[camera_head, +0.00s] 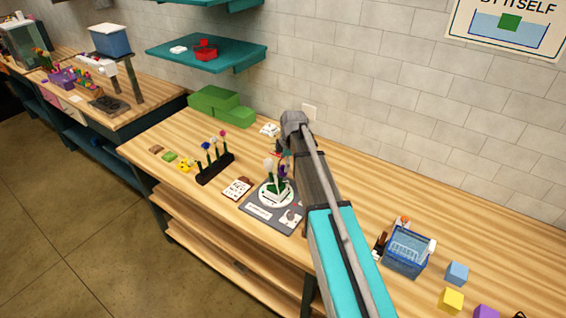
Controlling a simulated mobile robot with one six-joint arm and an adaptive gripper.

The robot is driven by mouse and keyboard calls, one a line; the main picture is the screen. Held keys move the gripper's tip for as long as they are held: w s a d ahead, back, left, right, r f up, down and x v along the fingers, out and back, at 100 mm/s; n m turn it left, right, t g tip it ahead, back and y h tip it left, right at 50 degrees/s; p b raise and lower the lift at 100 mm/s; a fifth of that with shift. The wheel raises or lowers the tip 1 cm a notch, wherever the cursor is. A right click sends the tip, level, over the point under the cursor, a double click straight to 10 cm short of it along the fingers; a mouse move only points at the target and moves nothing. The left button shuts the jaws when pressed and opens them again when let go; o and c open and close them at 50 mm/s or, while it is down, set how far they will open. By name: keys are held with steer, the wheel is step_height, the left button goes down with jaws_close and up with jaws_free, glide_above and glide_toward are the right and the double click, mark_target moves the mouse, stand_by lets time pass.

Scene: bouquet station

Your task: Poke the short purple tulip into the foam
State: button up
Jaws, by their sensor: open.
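A green foam block (277,187) sits in a round white dish on a grey mat (258,209) at the middle of the table. A white flower (268,163) stands upright at the foam. A small purple bloom (284,171) shows beside it, partly behind my arm; I cannot tell for sure whether it is the short purple tulip or whether its stem is in the foam. My gripper (280,150) is above the foam, close to this bloom, mostly hidden by my arm. It is open, and whether it touches the bloom is unclear.
A black rack (215,169) with several upright flowers stands left of the mat, with a small card (237,188) between them. Green blocks (220,106) lie at the wall. A blue basket (408,251) and coloured cubes (457,272) are at the right.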

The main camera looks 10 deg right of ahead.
steer(key=shift+s+d+r+p, duration=0.15)
steer(key=shift+r+p, duration=1.1)
steer(key=shift+r, duration=0.1)
steer(key=shift+r, duration=0.15)
steer(key=shift+o, duration=0.2)
steer(key=shift+o, duration=0.8)
steer(key=shift+s, duration=0.1)
steer(key=s+f+m+b, duration=0.5)
steer(key=s+m, duration=0.4)
steer(key=s, duration=0.3)
steer(key=s+f+m+g+h+b, duration=0.1)
steer(key=s+f+m+b, duration=0.5)
steer(key=s+m, duration=0.3)
steer(key=shift+s+a+f, duration=0.35)
steer(key=shift+s+f, duration=0.1)
steer(key=shift+s, duration=1.5)
